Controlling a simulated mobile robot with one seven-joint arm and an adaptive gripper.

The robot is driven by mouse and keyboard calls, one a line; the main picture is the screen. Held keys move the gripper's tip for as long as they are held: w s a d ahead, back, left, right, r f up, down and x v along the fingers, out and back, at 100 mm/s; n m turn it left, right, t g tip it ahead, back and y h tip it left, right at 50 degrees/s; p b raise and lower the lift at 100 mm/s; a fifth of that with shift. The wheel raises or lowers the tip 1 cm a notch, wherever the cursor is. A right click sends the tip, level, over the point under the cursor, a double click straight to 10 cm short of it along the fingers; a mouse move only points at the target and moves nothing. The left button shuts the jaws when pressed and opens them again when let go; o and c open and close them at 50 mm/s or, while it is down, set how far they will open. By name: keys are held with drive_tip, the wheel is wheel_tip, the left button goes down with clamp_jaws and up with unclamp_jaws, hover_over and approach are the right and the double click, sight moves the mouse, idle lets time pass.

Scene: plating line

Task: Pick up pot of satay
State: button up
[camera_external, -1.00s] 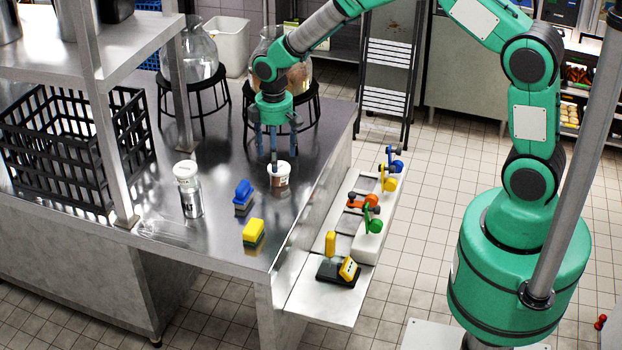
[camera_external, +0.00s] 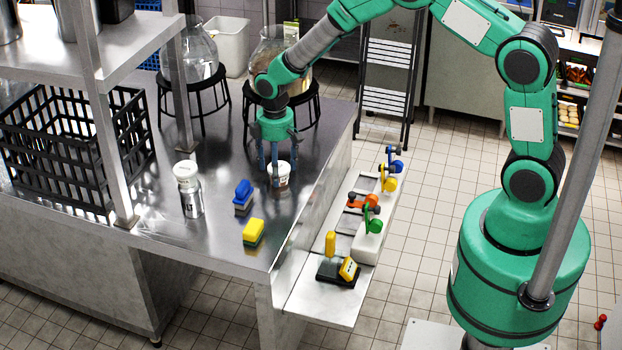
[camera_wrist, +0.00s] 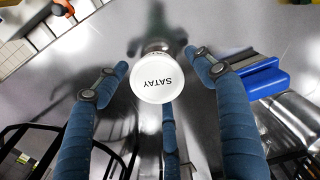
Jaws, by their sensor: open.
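The pot of satay (camera_external: 280,178) is a small white-lidded tub standing upright on the steel counter (camera_external: 225,150). In the wrist view its round white lid (camera_wrist: 154,84) reads SATAY. My gripper (camera_external: 276,172) points down over the pot, its blue fingers around the upper part of it in the external view. In the wrist view the fingers are spread, with two at the sides and one below the lid, and gaps show at the sides. Whether any finger touches the pot cannot be told.
A blue sponge (camera_external: 243,193) and a yellow sponge (camera_external: 254,231) lie left of the pot. A white-lidded jar (camera_external: 188,190) stands further left. Large glass jars stand on black stands behind. A lower shelf with coloured taps (camera_external: 370,203) runs along the right edge.

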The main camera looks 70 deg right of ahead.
drive_tip(key=c, duration=1.2)
drive_tip(key=shift+o, duration=0.2)
drive_tip(key=shift+r, duration=0.15)
drive_tip(key=shift+r, duration=0.55)
wheel_tip(320, 180, up, 2)
drive_tip(key=shift+r, duration=0.1)
drive_tip(key=s+a+r, duration=0.1)
drive_tip(key=s+a, duration=0.2)
drive_tip(key=s, duration=1.2)
drive_tip(key=shift+s+r+p, duration=0.25)
drive_tip(key=shift+s+p, duration=0.1)
drive_tip(key=shift+p, duration=0.05)
